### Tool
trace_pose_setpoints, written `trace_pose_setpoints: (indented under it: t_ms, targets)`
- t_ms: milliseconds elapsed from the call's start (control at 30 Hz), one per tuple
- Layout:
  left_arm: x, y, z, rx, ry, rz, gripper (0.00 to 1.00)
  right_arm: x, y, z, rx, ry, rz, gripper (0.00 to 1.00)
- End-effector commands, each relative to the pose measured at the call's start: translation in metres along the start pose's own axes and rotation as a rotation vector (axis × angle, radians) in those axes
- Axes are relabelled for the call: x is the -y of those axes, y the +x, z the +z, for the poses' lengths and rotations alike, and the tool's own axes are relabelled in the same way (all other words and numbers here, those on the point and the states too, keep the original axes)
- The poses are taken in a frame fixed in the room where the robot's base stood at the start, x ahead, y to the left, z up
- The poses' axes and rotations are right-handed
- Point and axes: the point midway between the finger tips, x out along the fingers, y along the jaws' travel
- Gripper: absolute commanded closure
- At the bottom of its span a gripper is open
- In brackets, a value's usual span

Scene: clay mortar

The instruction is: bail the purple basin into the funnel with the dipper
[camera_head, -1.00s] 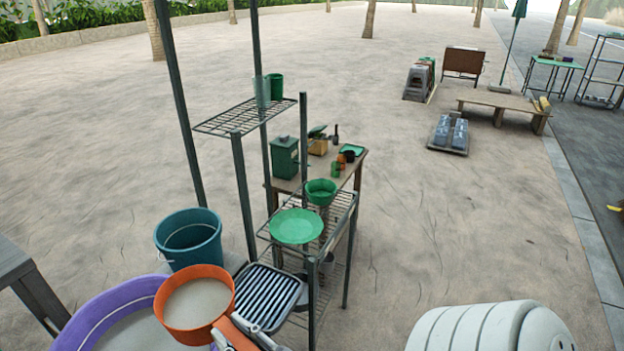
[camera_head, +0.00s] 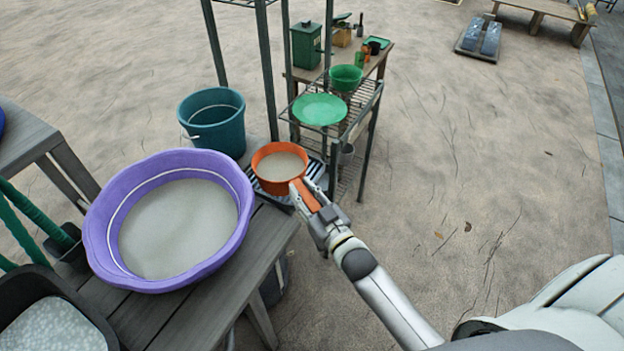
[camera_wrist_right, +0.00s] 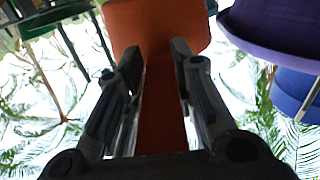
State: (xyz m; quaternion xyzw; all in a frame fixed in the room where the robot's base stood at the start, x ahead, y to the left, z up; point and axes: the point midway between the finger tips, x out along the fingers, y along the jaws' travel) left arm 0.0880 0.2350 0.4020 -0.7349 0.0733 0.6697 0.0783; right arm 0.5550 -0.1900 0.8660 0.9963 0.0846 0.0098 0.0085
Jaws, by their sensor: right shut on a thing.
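The orange dipper (camera_head: 279,166) is full of grey, sand-coloured stuff and looks level. My right gripper (camera_head: 309,197) is shut on its handle; the right wrist view shows the handle between the fingers (camera_wrist_right: 163,80) and the dipper's underside (camera_wrist_right: 155,22). The purple basin (camera_head: 101,228) stands on a bench at left, holding the same grey stuff. The dipper is to the right of the basin, clear of its rim. On the wire shelf are a wide green round piece (camera_head: 320,109) and a smaller green bowl shape (camera_head: 346,78); which is the funnel I cannot tell. My left gripper is out of view.
A teal bucket (camera_head: 212,122) stands behind the basin. A ridged dark tray (camera_head: 314,168) lies beneath the dipper. Shelf posts (camera_head: 268,75) rise behind it. A black tub (camera_head: 75,320) of pale grains is at lower left. Open ground lies to the right.

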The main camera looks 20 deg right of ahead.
Motion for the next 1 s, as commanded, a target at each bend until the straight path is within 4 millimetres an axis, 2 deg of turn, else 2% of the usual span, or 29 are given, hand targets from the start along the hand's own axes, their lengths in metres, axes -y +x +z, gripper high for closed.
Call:
trace_pose_setpoints:
  t_ms: [33,100,300,467,567,767,833,1000]
  targets:
    - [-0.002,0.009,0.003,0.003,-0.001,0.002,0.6,-0.012,0.017,0.009,-0.009,-0.011,0.0,1.0]
    - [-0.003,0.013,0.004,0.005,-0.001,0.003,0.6,-0.026,0.034,0.019,-0.009,-0.02,0.003,1.0]
    - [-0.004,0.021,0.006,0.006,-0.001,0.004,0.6,-0.057,0.064,0.032,-0.006,-0.029,0.018,1.0]
    - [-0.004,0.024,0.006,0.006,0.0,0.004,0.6,-0.068,0.071,0.035,-0.005,-0.059,0.023,1.0]
    - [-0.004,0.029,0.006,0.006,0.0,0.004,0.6,-0.074,0.072,0.037,-0.003,-0.141,0.023,1.0]
    - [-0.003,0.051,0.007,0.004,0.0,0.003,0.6,-0.097,0.07,0.043,0.003,-0.483,0.017,1.0]
    - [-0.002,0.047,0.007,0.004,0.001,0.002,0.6,-0.094,0.071,0.032,0.004,-0.604,0.015,1.0]
    - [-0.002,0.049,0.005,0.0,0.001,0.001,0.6,-0.089,0.071,0.02,0.011,-0.9,0.008,1.0]
